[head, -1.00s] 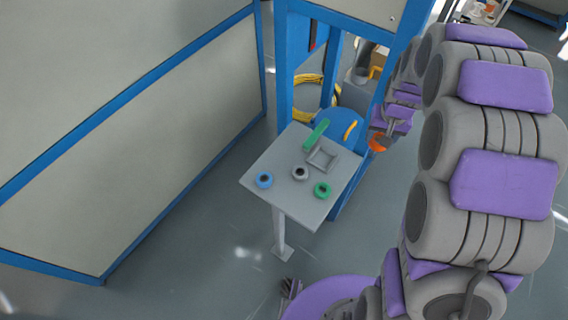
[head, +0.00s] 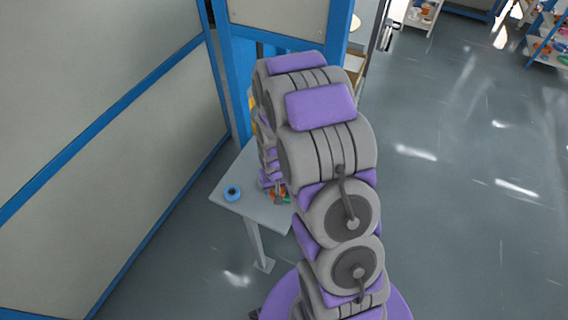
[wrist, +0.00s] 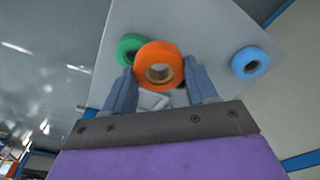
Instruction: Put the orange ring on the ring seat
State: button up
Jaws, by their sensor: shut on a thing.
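In the wrist view the orange ring (wrist: 157,50) is held between the two fingers of my gripper (wrist: 159,68), its hole facing the camera. My gripper is shut on it, over the grey table (wrist: 200,22). The ring appears above the table; the exact gap cannot be told. A light grey part (wrist: 150,101) shows below the ring between the fingers; whether it is the ring seat is unclear. In the head view my arm covers most of the tabletop, and only a small orange patch (head: 276,192) shows near the gripper. The ring seat is not clearly visible.
A green ring (wrist: 128,46) lies just left of and behind the orange ring in the wrist view. A blue ring (wrist: 250,62) lies further right; it also shows in the head view (head: 232,192). A blue machine frame (head: 338,25) stands behind the table.

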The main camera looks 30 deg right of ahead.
jog(key=w+d, duration=0.2)
jog(key=w, duration=0.1)
jog(key=w+d+f+b, duration=0.1)
jog(key=w+d, duration=0.2)
jog(key=w, duration=0.1)
jog(key=w+d+b, duration=0.1)
jog(key=w+d, duration=0.2)
jog(key=w, duration=0.1)
jog(key=shift+w+d+f, duration=0.2)
jog(key=shift+f, duration=0.15)
jog(key=shift+w+d, duration=0.15)
jog(key=shift+w, duration=0.3)
notch_tip(320, 180, down, 3)
jog(key=shift+f+b, duration=0.1)
jog(key=shift+b, duration=0.35)
jog(key=shift+w+f, duration=0.1)
jog(key=shift+f, duration=0.1)
jog(key=shift+d+r, duration=0.1)
jog(key=shift+d, duration=0.1)
jog(key=shift+a+f, duration=0.1)
jog(key=shift+f, duration=0.35)
jog(key=shift+f, duration=0.1)
